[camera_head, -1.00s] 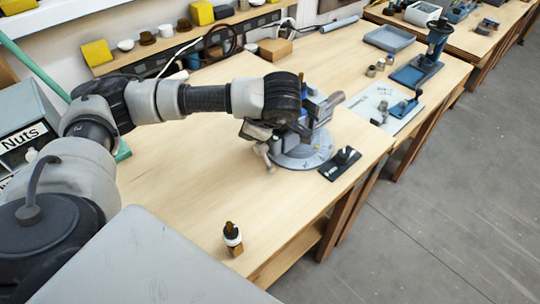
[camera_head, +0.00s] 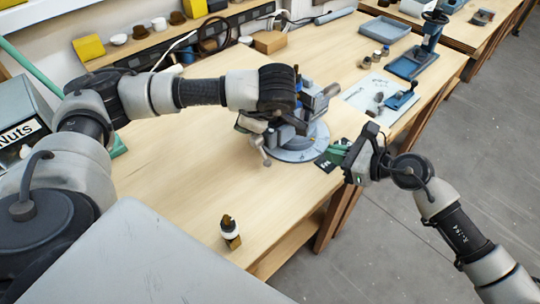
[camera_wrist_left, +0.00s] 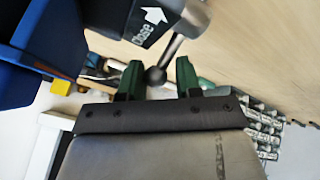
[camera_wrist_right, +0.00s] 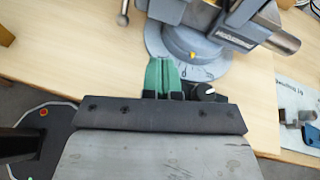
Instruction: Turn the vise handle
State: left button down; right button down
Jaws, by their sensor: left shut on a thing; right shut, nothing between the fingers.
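The blue-grey vise (camera_head: 312,104) stands on its round grey base (camera_head: 298,148) near the front edge of the bench. Its handle (camera_wrist_left: 180,38) is a metal bar with a ball end, beside a "Close" arrow label. My left gripper (camera_wrist_left: 158,76) is shut on the vise handle near the ball end. In the head view my left wrist hides most of this grip. My right gripper (camera_head: 333,156) is shut and empty, its green fingers together (camera_wrist_right: 163,76) just in front of the vise base. The vise also shows at the top of the right wrist view (camera_wrist_right: 222,24).
A small dark block with a knob (camera_wrist_right: 205,90) lies by my right fingers, partly hidden. A light mat with tools (camera_head: 370,92) and a blue press (camera_head: 425,50) are beyond. The bench left of the vise is clear.

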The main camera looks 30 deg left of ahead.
jog(key=s+a+r+n+t+h, duration=0.1)
jog(key=s+a+r+n+h, duration=0.15)
jog(key=s+n, duration=0.3)
jog(key=s+a+r+n+t+h, duration=0.1)
jog(key=s+a+r+n+h, duration=0.1)
jog(key=s+r+n+h, duration=0.3)
jog(key=n, duration=0.1)
send_near(266, 158)
jog(key=shift+t+y, duration=0.4)
jog(key=shift+y, duration=0.05)
jog(key=x, duration=0.6)
jog(key=shift+s+d+f, duration=0.25)
jog(key=shift+d+f, duration=0.1)
jog(key=shift+f, duration=0.05)
jog(key=shift+w+a+f, duration=0.25)
jog(key=shift+a+f, duration=0.1)
jog(key=shift+a, duration=0.05)
